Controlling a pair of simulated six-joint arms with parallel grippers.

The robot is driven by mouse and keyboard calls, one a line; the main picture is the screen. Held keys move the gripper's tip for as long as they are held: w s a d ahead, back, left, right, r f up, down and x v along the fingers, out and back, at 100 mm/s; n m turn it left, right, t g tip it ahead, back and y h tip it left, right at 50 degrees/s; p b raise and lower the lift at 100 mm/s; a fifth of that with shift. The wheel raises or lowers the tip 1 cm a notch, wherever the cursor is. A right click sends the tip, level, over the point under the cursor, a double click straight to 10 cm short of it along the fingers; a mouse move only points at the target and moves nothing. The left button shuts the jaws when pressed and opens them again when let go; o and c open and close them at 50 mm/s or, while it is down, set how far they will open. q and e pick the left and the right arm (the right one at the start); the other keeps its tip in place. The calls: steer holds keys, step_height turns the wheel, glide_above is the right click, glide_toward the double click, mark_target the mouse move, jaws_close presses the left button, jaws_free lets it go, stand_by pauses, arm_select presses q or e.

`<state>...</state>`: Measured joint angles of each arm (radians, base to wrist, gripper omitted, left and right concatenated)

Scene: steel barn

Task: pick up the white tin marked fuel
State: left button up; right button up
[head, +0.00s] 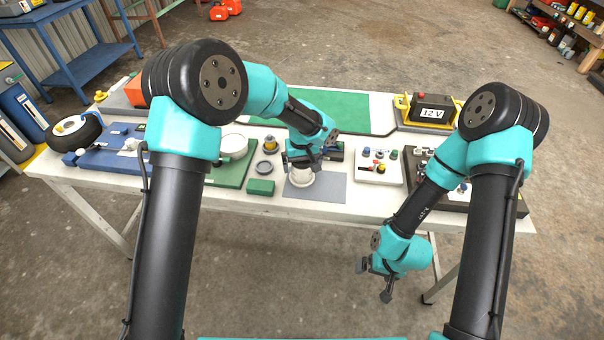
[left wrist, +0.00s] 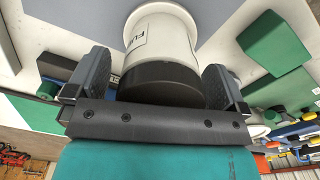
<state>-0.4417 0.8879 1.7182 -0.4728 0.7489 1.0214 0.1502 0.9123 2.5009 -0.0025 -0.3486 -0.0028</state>
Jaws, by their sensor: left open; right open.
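The white tin (head: 302,182) stands on a grey mat (head: 328,187) near the front middle of the table. In the left wrist view the white tin (left wrist: 160,38) shows part of a dark-lettered label and a black top. My left gripper (head: 302,160) is right over the tin and hides much of it in the head view. In the left wrist view my left gripper (left wrist: 158,82) is open, with one pad on each side of the tin's black top. My right gripper (head: 374,280) is open and empty, off the front edge of the table.
A green block (head: 261,187) lies on the table just left of the mat. A white panel (head: 378,165) with small parts is to the right. A 12 V battery (head: 433,107) stands at the back right. A wheel (head: 75,131) is at the far left.

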stand_by(0.5)
arm_select(q)
steer(key=c, duration=1.2)
